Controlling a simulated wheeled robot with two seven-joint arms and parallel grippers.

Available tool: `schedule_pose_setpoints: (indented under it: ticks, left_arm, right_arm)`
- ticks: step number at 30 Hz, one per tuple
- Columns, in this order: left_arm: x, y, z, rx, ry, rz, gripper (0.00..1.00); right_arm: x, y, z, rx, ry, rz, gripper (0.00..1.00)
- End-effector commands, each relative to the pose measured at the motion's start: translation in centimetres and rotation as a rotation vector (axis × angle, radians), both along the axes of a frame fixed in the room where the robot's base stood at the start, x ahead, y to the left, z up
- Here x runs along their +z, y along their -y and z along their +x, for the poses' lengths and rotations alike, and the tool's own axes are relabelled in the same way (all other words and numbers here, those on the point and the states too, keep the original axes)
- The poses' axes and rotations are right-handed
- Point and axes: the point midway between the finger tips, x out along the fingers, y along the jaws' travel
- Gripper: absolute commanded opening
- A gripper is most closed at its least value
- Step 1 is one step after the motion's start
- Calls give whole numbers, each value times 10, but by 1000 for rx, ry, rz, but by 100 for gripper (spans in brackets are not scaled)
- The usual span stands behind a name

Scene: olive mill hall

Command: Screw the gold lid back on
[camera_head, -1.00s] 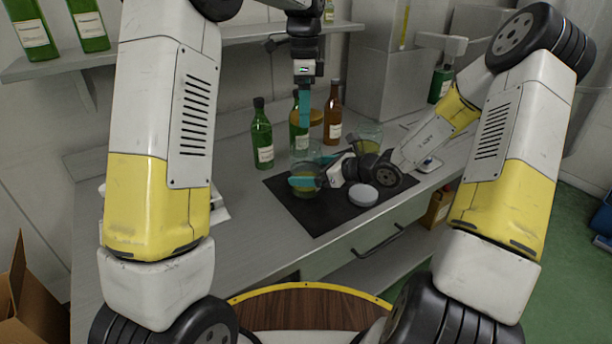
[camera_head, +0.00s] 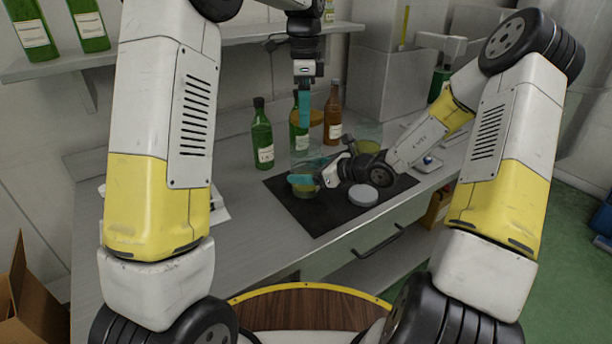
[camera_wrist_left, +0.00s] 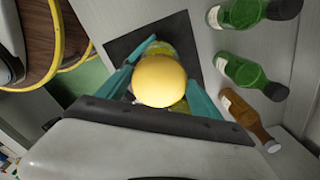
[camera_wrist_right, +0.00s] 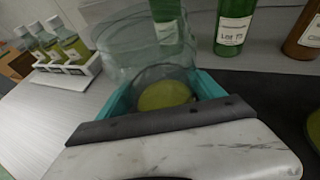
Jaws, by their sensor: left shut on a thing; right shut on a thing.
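The gold lid (camera_wrist_left: 160,80) is round and smooth, between the teal fingers of my left gripper (camera_wrist_left: 162,88), which is shut on it. In the head view the left gripper (camera_head: 304,112) points down above the dark mat, with the gold lid (camera_head: 317,117) at its fingertips. My right gripper (camera_head: 314,180) is shut on a clear glass jar (camera_head: 304,191) with yellow-green contents, low over the mat. The jar (camera_wrist_right: 140,45) also shows between the fingers in the right wrist view. The lid is above the jar and appears apart from it. The lid hides much of the jar in the left wrist view.
A grey disc (camera_head: 364,195) lies on the dark mat (camera_head: 325,220). Green bottles (camera_head: 262,137) and a brown bottle (camera_head: 333,115) stand behind, near another glass (camera_head: 368,137). A white rack (camera_wrist_right: 75,68) holds small bottles.

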Motion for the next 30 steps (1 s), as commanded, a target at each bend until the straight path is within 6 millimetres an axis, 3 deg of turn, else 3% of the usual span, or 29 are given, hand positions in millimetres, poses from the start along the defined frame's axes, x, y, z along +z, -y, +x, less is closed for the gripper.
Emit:
schedule_pose_setpoints:
  ticks: [12,30]
  left_arm:
    - [-47,-2,0,-1,-1,1,37]
    - [-51,-1,0,0,-1,0,37]
  right_arm:
    - [0,0,0,-1,0,0,4]
    - [0,1,0,-1,0,0,4]
